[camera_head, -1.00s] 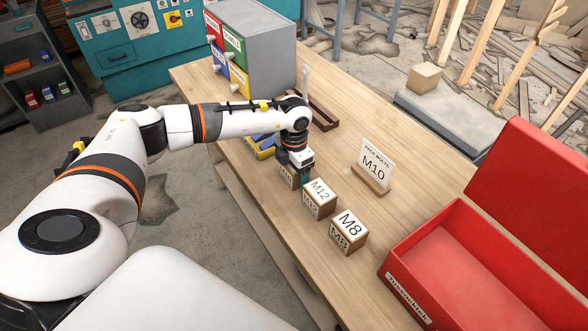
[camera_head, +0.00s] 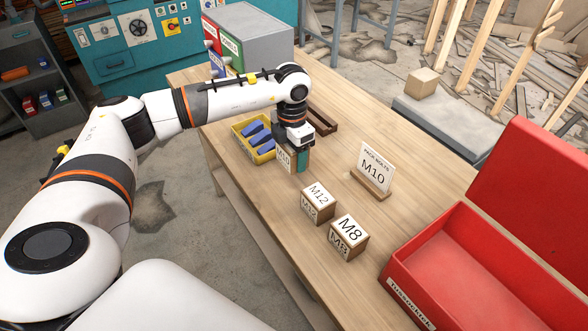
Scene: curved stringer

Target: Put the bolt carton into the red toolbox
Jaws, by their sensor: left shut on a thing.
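A carton labelled M10 (camera_head: 285,160) is in my left gripper (camera_head: 297,151), whose jaws are shut on it; a teal finger shows on its right side. The carton appears raised a little above the table, partly covered by the gripper. A carton labelled M12 (camera_head: 318,202) and one labelled M8 (camera_head: 348,238) stand on the table nearer me. A sign (camera_head: 374,169) reading "PACK BOLTS M10" stands to their right. The red toolbox (camera_head: 408,291) is at the lower right with its lid open and its visible inside empty. My right gripper is not in view.
A yellow bin (camera_head: 243,146) with blue pieces sits left of the held carton. A dark brown tray (camera_head: 322,121) lies behind the gripper. A grey cabinet with coloured drawers (camera_head: 257,40) stands at the table's far end. The wooden table (camera_head: 420,150) is clear around the sign.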

